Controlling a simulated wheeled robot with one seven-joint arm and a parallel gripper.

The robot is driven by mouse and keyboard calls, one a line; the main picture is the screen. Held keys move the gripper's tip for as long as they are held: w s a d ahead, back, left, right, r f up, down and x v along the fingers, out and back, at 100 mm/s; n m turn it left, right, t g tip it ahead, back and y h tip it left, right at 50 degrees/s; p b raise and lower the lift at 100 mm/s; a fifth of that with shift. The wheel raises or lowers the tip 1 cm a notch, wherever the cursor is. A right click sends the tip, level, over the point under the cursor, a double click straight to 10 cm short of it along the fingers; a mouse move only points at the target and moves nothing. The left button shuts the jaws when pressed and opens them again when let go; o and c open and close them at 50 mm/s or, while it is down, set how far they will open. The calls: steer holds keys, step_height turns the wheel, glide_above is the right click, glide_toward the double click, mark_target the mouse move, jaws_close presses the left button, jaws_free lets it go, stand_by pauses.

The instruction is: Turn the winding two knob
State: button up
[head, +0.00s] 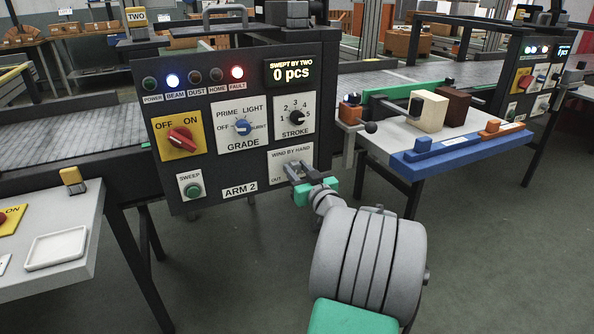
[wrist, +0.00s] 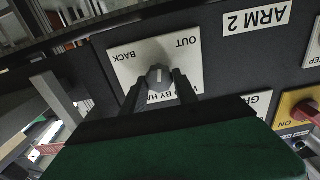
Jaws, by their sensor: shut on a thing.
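The winding knob is a small grey knob on the white plate (head: 279,175) marked WIND BY HAND, low on the right of the ARM 2 panel (head: 218,60). In the head view my gripper hides the knob. In the wrist view the knob (wrist: 158,76) sits between my two dark fingers, on the plate with BACK and OUT on it. My gripper (head: 297,172) is shut on the knob; it also shows in the wrist view (wrist: 159,88).
The panel also carries a red OFF/ON switch (head: 181,139), a GRADE knob (head: 242,126), a STROKE knob (head: 296,118) and a green SWEEP button (head: 193,191). A white table (head: 430,140) with blocks stands at right. A counter (head: 60,215) stands at lower left.

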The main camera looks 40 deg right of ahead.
jaws_close()
steer(key=m+p, duration=0.1)
steer(key=m, duration=0.4)
steer(key=shift+d+p, duration=0.1)
steer(key=shift+p, duration=0.2)
steer(key=shift+m+p, duration=0.7)
steer(key=shift+m, duration=1.2)
steer(key=o, duration=0.8)
jaws_free()
steer(key=shift+c, duration=0.2)
